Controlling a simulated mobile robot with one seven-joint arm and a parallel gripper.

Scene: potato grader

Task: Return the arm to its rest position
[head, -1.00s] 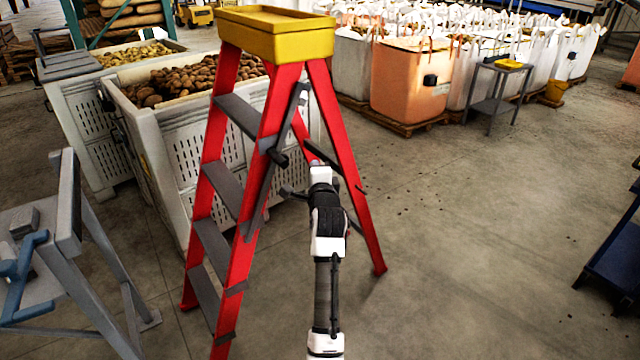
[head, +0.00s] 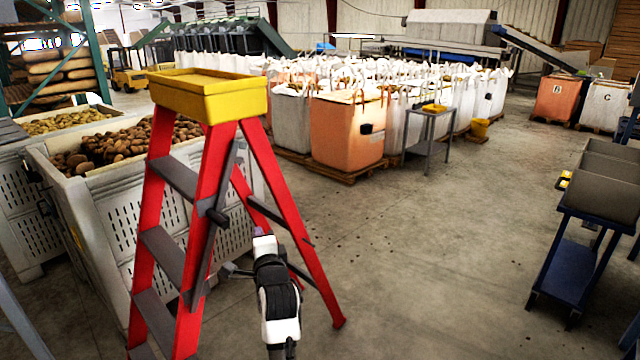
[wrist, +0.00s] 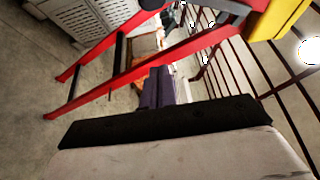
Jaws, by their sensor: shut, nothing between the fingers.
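My arm (head: 277,300), white and black, rises from the bottom of the head view in front of a red stepladder (head: 283,215) with a yellow top. Its far end overlaps the ladder in the picture; I cannot tell whether they touch. My gripper (head: 258,232) is a small purplish tip at that end, mostly hidden by the wrist. In the wrist view my gripper's dark purple fingers (wrist: 156,88) are together, with nothing between them. The ladder's red rails (wrist: 140,72) cross behind them, tilted in that view.
A grey slatted bin (head: 100,235) of potatoes stands behind the ladder at left. An orange bulk bag (head: 345,132) stands among white bags behind. A small grey stand (head: 428,140) is beside them. A blue cart (head: 570,262) stands at right. The floor between is clear.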

